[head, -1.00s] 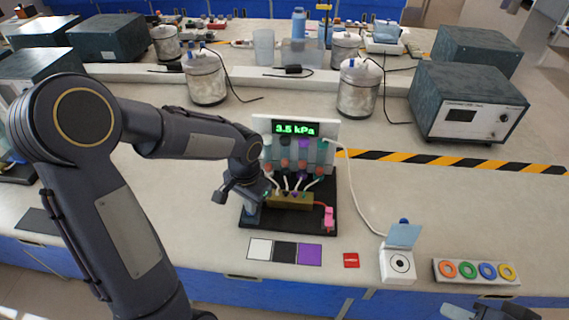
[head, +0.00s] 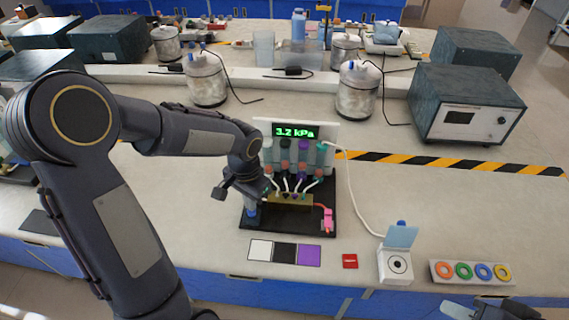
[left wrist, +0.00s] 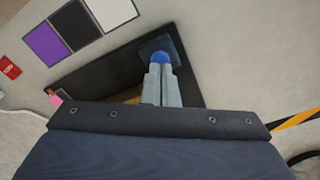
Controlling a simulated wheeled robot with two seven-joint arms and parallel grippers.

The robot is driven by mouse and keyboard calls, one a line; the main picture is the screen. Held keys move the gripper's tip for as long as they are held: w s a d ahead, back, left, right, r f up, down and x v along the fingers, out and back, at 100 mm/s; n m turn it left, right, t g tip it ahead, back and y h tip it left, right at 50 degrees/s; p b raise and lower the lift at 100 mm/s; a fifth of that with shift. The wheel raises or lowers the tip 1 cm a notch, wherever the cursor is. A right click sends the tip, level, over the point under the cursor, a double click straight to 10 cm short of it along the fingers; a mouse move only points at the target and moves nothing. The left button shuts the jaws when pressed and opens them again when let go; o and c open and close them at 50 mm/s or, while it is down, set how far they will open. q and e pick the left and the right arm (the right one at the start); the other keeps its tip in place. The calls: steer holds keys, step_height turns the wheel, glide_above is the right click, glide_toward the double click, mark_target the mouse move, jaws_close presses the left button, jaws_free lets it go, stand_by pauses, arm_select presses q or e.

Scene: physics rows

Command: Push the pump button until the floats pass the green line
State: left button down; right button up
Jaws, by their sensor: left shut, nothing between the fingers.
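A small blue round button (left wrist: 161,57) sits on a dark block at the corner of the black base plate (head: 290,222). My left gripper (left wrist: 160,72) is shut and empty, its fingertips right at the button; whether they press it I cannot tell. In the head view the left gripper (head: 251,204) points down over the plate's left side. A white panel (head: 331,132) behind holds several upright tubes (head: 303,160) with coloured tops and reddish floats. Its display (head: 295,131) reads 3.2 kPa. A green line is too small to make out. Part of my right gripper (head: 490,310) shows at the bottom right edge.
A white tube runs from the panel to a white box (head: 396,275) with a raised bluish lid. A colour card (head: 285,251), a red tag (head: 350,261) and a tray of coloured rings (head: 472,272) lie along the front. Glass jars (head: 358,95) and grey instruments (head: 465,105) stand behind.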

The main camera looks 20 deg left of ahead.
arm_select(q)
steer(key=shift+f, duration=0.1)
stand_by(0.4)
steer(key=shift+f+b, duration=1)
steer(key=shift+f, duration=0.05)
steer(key=shift+r, duration=0.1)
steer(key=shift+r+p, duration=0.95)
steer(key=shift+r, duration=0.15)
step_height(320, 180, up, 7)
steer(key=p, duration=0.5)
stand_by(0.4)
